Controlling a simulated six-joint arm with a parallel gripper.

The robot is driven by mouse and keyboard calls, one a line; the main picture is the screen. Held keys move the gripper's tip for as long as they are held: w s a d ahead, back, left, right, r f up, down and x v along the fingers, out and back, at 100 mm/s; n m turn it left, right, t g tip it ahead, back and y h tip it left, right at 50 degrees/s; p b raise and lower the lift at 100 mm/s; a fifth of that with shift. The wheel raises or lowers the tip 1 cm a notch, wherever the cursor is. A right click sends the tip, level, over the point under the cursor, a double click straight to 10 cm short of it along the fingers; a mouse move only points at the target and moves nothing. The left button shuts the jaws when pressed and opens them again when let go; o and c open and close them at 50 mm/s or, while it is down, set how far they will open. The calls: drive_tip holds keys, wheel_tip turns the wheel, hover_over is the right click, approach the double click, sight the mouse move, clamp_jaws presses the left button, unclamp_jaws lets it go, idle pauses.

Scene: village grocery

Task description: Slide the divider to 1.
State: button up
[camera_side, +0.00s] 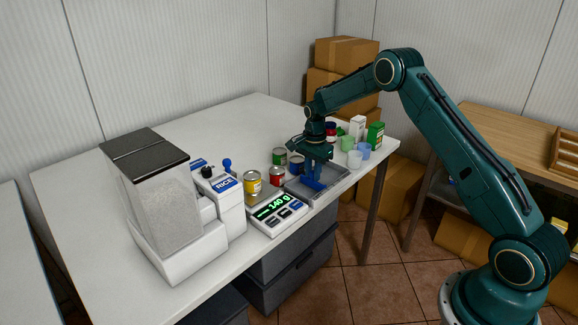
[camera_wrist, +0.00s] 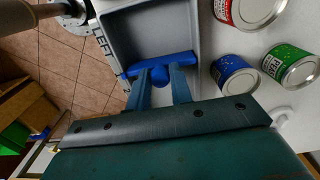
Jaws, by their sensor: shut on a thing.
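The blue divider (camera_side: 313,185) stands across the inside of the grey tray (camera_side: 319,205) near the table's front edge. In the wrist view the divider (camera_wrist: 135,71) is a blue bar with a round knob in its middle, and it spans the tray (camera_wrist: 116,30) from wall to wall. My gripper (camera_side: 316,174) reaches down into the tray. In the wrist view my gripper (camera_wrist: 163,82) has its two fingers on either side of the knob, shut on it.
A scale (camera_side: 277,212) with a lit display stands left of the tray. A yellow can (camera_side: 252,183), a red can (camera_side: 276,177) and more cans stand close by. Cups (camera_side: 354,159) and small boxes (camera_side: 375,135) stand right of the tray. A rice dispenser (camera_side: 225,190) is further left.

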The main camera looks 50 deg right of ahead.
drive_tip(key=o, duration=0.8)
drive_tip(key=shift+r, duration=3.5)
drive_tip(key=shift+r, duration=0.1)
